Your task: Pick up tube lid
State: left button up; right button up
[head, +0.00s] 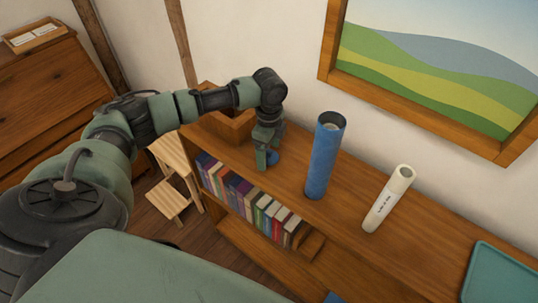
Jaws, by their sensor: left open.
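The tube lid (273,159) is a small blue round piece on the top of the wooden shelf unit, partly hidden by my left gripper. My left gripper (265,157) points down right at the lid, with its jaws open. I cannot tell whether the fingers touch the lid. A blue tube (323,160) stands upright to the right of the lid, its top end open and something pale inside. My right gripper is out of view.
A white rolled tube (388,200) stands right of the blue tube. A wooden box (230,125) sits behind my left gripper. Books (240,196) fill the shelf below. A teal tray (502,276) lies at the right. A framed picture (440,75) hangs on the wall.

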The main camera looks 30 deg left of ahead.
pick_arm(q)
jog(key=c, duration=1.3)
jog(key=shift+c, duration=0.6)
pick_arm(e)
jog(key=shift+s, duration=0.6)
pick_arm(q)
jog(key=shift+r, duration=0.15)
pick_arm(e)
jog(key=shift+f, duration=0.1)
